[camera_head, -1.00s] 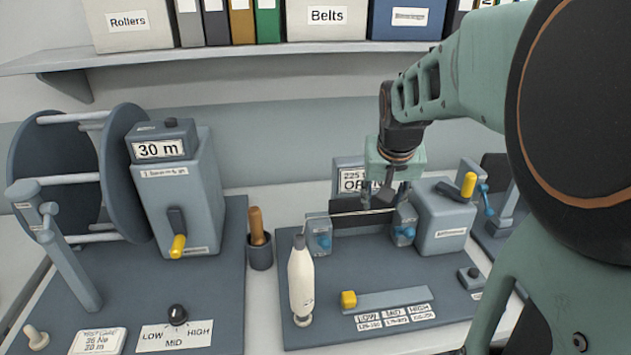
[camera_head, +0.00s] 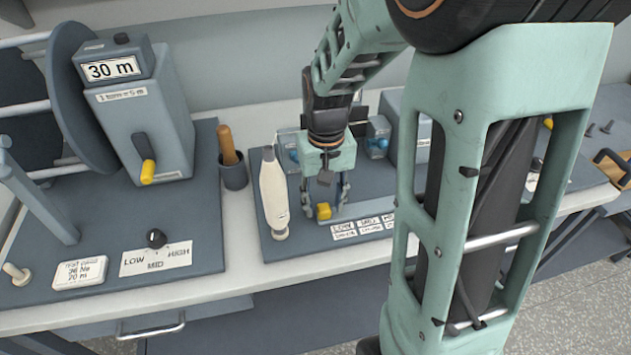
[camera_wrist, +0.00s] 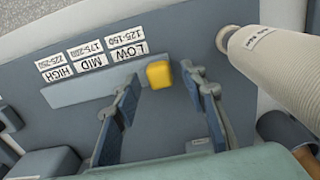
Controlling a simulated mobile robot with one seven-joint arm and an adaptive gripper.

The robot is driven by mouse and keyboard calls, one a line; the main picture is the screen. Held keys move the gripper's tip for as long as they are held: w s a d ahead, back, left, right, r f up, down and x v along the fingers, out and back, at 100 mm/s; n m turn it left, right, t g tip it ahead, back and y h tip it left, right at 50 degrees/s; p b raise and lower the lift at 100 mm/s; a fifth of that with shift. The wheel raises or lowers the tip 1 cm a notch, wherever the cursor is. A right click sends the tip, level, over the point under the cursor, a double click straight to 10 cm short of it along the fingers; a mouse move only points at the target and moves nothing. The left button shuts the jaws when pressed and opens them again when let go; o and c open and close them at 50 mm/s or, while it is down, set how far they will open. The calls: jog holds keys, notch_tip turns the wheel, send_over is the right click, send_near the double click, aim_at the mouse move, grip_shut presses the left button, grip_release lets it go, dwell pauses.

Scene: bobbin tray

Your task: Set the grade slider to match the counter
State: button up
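The yellow slider knob (camera_head: 323,211) sits at the LOW end of the grey slider bar (camera_head: 362,206). In the wrist view, the knob (camera_wrist: 159,74) is beside the LOW 125-150 label (camera_wrist: 127,44), with the MID (camera_wrist: 92,54) and HIGH (camera_wrist: 61,67) labels further along the bar. My gripper (camera_head: 326,194) is open above the knob, its fingers pointing down. In the wrist view, the knob shows between the fingertips (camera_wrist: 160,88), with gaps on both sides. The counter display behind the slider is hidden by my arm.
A white bobbin (camera_head: 273,195) stands close left of my gripper. A cup with a wooden-handled tool (camera_head: 232,172) is further left. The winder box (camera_head: 150,125) reads 30 m, with a LOW-MID-HIGH dial (camera_head: 156,238) before it. My arm covers the right side.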

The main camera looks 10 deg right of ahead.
jog(key=shift+f, duration=0.7)
grip_shut()
